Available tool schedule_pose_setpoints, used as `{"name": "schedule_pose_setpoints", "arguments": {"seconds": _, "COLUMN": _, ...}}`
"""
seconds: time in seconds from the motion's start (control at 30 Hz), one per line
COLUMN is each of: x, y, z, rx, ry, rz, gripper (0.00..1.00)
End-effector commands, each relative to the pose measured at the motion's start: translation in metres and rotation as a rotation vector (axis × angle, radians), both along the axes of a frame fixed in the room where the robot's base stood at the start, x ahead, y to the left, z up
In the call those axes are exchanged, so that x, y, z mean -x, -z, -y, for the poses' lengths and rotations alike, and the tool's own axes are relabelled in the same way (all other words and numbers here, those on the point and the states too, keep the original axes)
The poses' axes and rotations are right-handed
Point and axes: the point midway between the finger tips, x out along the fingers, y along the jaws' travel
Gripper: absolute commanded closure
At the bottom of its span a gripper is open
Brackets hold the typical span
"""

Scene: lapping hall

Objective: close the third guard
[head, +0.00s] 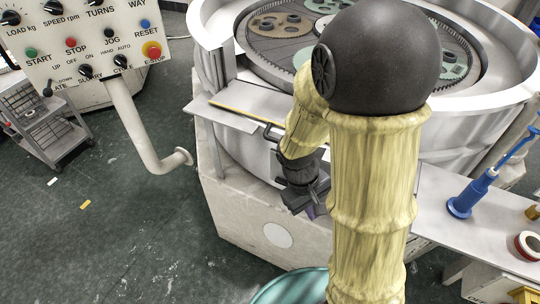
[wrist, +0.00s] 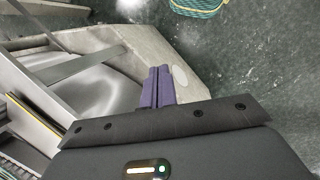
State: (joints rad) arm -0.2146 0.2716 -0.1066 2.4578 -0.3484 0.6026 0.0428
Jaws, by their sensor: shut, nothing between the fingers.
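The lapping machine's pale guard ring (head: 215,50) stands around its round plate. At the front left the ring has a gap, and a flat grey panel with a yellow strip (head: 232,108) lies there, with a dark handle-like bar near my arm. I cannot tell which guard is the third. My gripper (head: 314,211) is shut and empty, low in front of the machine, below and apart from the panel. In the wrist view its purple fingers (wrist: 158,86) are together over the machine's pale base. My arm hides part of the ring and the machine's front.
A control panel (head: 90,48) on a bent post stands at the left, with a grey cart (head: 40,120) beyond. A side shelf (head: 440,205) at the right holds a blue stand (head: 470,195) and a red-and-white roll (head: 528,246). A teal basket (head: 290,288) is below. Floor at the left is mostly clear.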

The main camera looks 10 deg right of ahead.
Motion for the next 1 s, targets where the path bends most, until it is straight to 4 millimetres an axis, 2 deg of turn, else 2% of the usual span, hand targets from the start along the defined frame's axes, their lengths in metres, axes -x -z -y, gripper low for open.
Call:
{"name": "schedule_pose_setpoints", "arguments": {"seconds": 0.03, "x": 0.001, "y": 0.023, "z": 0.004, "rx": 0.065, "ry": -0.073, "rz": -0.074, "gripper": 1.00}}
{"name": "schedule_pose_setpoints", "arguments": {"seconds": 0.13, "x": -0.002, "y": 0.046, "z": 0.017, "rx": 0.214, "ry": -0.211, "rz": -0.203, "gripper": 1.00}}
{"name": "schedule_pose_setpoints", "arguments": {"seconds": 0.27, "x": -0.016, "y": 0.068, "z": 0.034, "rx": 0.435, "ry": -0.391, "rz": -0.345, "gripper": 1.00}}
{"name": "schedule_pose_setpoints", "arguments": {"seconds": 0.4, "x": -0.045, "y": 0.084, "z": 0.043, "rx": 0.707, "ry": -0.588, "rz": -0.458, "gripper": 1.00}}
{"name": "schedule_pose_setpoints", "arguments": {"seconds": 0.53, "x": -0.082, "y": 0.094, "z": 0.037, "rx": 0.988, "ry": -0.769, "rz": -0.521, "gripper": 1.00}}
{"name": "schedule_pose_setpoints", "arguments": {"seconds": 0.67, "x": -0.124, "y": 0.104, "z": 0.011, "rx": 1.292, "ry": -0.949, "rz": -0.538, "gripper": 1.00}}
{"name": "schedule_pose_setpoints", "arguments": {"seconds": 0.8, "x": -0.164, "y": 0.117, "z": -0.039, "rx": 1.628, "ry": -1.132, "rz": -0.495, "gripper": 1.00}}
{"name": "schedule_pose_setpoints", "arguments": {"seconds": 0.9, "x": -0.182, "y": 0.126, "z": -0.077, "rx": 1.820, "ry": -1.233, "rz": -0.439, "gripper": 1.00}}
{"name": "schedule_pose_setpoints", "arguments": {"seconds": 1.0, "x": -0.190, "y": 0.131, "z": -0.102, "rx": 1.938, "ry": -1.291, "rz": -0.396, "gripper": 1.00}}
